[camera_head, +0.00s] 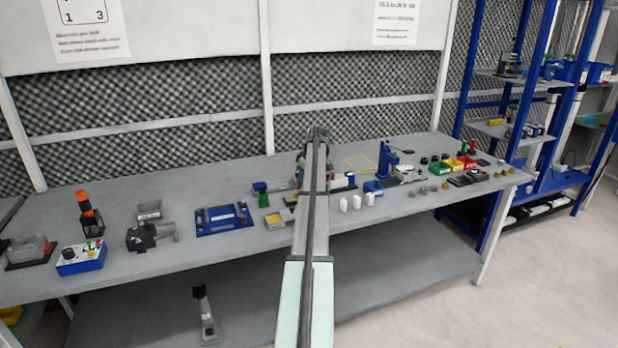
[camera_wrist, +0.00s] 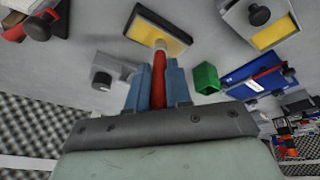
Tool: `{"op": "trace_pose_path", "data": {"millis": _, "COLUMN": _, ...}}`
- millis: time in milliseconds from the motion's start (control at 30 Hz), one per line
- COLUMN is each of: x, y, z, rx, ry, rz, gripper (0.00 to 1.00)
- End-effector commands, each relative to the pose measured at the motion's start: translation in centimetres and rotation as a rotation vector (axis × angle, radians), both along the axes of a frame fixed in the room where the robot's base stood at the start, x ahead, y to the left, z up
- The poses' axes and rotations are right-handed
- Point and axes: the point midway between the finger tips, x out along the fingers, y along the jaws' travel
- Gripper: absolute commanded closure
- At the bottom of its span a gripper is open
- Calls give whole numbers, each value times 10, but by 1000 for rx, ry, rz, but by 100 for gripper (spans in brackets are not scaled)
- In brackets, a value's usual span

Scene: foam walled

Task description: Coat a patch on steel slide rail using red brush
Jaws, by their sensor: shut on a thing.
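My gripper (camera_wrist: 158,82) is shut on the red brush (camera_wrist: 158,80), with a blue finger on each side of its red handle. The brush's pale tip (camera_wrist: 160,46) overlaps the near edge of a dark-rimmed piece with a yellow face (camera_wrist: 155,28) in the wrist view. I cannot tell whether the tip touches it. I cannot tell for sure which piece is the steel slide rail.
A grey block with a black knob (camera_wrist: 102,80) is at left. In the head view, many small items crowd the grey bench (camera_head: 180,267); its front strip is clear.

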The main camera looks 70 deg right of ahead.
Motion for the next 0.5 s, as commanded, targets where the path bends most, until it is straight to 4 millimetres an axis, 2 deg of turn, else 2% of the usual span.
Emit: {"op": "trace_pose_path", "data": {"millis": 500, "x": 34, "y": 35, "z": 0, "rx": 1, "ry": -1, "rz": 1, "gripper": 100}}
